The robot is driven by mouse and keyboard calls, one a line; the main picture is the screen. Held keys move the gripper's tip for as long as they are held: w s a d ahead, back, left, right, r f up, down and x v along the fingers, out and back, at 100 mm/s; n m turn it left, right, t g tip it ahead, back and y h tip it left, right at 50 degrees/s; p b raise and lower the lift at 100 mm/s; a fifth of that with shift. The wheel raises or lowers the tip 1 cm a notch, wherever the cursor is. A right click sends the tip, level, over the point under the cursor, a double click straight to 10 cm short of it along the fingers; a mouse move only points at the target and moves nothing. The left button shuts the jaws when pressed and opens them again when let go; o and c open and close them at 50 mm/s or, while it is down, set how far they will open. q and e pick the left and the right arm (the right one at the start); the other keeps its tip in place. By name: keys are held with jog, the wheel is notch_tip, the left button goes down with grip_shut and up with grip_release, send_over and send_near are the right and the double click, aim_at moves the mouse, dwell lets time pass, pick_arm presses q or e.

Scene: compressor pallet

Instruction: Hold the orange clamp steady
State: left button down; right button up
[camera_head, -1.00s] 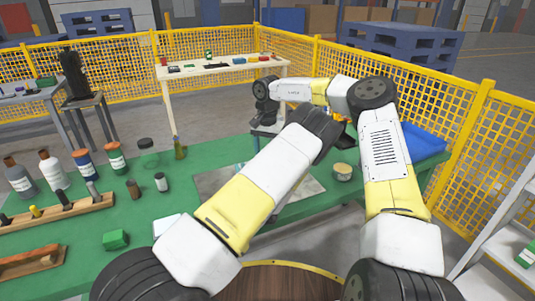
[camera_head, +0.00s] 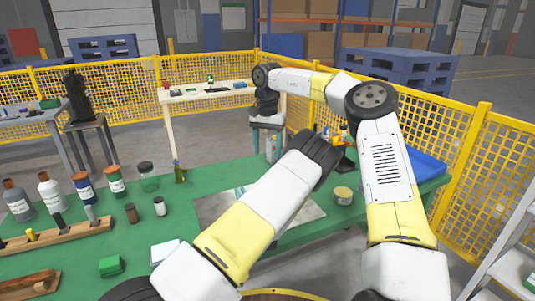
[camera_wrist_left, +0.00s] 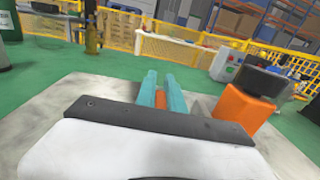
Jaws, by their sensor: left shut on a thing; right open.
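The orange clamp (camera_wrist_left: 160,98) shows as a small orange piece between the teal fingers of my left gripper (camera_wrist_left: 159,84) in the left wrist view. The gripper is shut on it, low over a grey plate (camera_wrist_left: 62,101). In the head view my left forearm hides the clamp and most of this gripper. My right gripper (camera_head: 266,146) is open and points down beyond the plate, apart from the clamp. A larger orange block with a black top (camera_wrist_left: 243,112) stands right of the left fingers in the wrist view; I cannot tell whether it belongs to the clamp.
The green bench (camera_head: 215,176) holds bottles (camera_head: 50,190) and a wooden rack (camera_head: 60,235) at left. A small round tin (camera_head: 343,195) and a blue tray (camera_head: 427,163) are at right. Yellow mesh fencing (camera_head: 465,160) stands behind.

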pick_arm(q)
jog(key=c, duration=1.4)
grip_release()
jog(key=shift+o, duration=0.2)
